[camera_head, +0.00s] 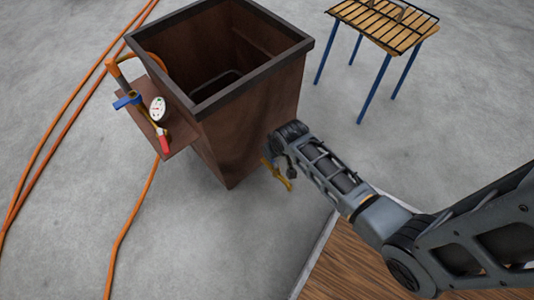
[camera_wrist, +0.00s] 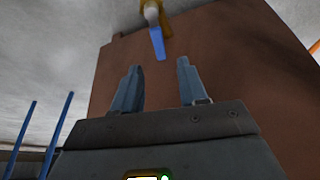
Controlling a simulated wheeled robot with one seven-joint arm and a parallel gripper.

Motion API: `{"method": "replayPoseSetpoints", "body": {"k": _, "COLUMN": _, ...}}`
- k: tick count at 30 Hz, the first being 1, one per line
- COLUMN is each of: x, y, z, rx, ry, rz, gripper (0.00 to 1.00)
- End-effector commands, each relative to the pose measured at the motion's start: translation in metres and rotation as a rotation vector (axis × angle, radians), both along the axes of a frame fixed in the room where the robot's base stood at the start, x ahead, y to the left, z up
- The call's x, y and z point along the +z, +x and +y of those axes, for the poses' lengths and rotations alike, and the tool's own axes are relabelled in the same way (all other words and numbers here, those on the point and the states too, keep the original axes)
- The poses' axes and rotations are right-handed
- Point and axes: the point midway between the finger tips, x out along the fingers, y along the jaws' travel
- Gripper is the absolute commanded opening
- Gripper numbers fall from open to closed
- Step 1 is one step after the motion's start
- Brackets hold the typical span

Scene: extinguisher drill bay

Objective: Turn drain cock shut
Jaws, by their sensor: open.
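The drain cock shows in the wrist view as a yellow body (camera_wrist: 151,14) with a blue lever (camera_wrist: 158,43), set against the brown tank wall (camera_wrist: 225,60). In the head view a yellow fitting (camera_head: 281,178), which looks like the cock, sticks out low beside the tank (camera_head: 245,120), partly hidden by my arm. My gripper (camera_wrist: 159,75) is open, its two fingers apart and empty. The blue lever lies just beyond the fingertips, roughly in line with the gap. I see no contact. In the head view my gripper (camera_head: 285,157) is at the tank's right side, its fingers unclear.
A side shelf (camera_head: 180,137) on the tank carries a gauge (camera_head: 158,108), a blue lever (camera_head: 127,101) and a red handle (camera_head: 164,142). Orange hoses (camera_head: 62,125) lie on the left floor. A blue-legged slatted table (camera_head: 385,25) stands at upper right. Open floor lies between.

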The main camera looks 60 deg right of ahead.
Motion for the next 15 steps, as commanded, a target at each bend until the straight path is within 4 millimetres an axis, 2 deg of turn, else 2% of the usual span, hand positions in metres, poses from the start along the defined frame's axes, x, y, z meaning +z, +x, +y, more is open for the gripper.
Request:
{"method": "replayPoseSetpoints", "body": {"k": 1, "x": -0.013, "y": 0.003, "z": -0.002, "rx": -0.001, "ry": 0.001, "rz": 0.001, "gripper": 0.43}}
{"method": "replayPoseSetpoints", "body": {"k": 7, "x": -0.040, "y": 0.013, "z": -0.007, "rx": 0.000, "ry": 0.000, "rz": 0.000, "gripper": 0.43}}
{"method": "replayPoseSetpoints", "body": {"k": 15, "x": -0.054, "y": 0.019, "z": -0.010, "rx": 0.001, "ry": -0.001, "rz": -0.002, "gripper": 0.43}}
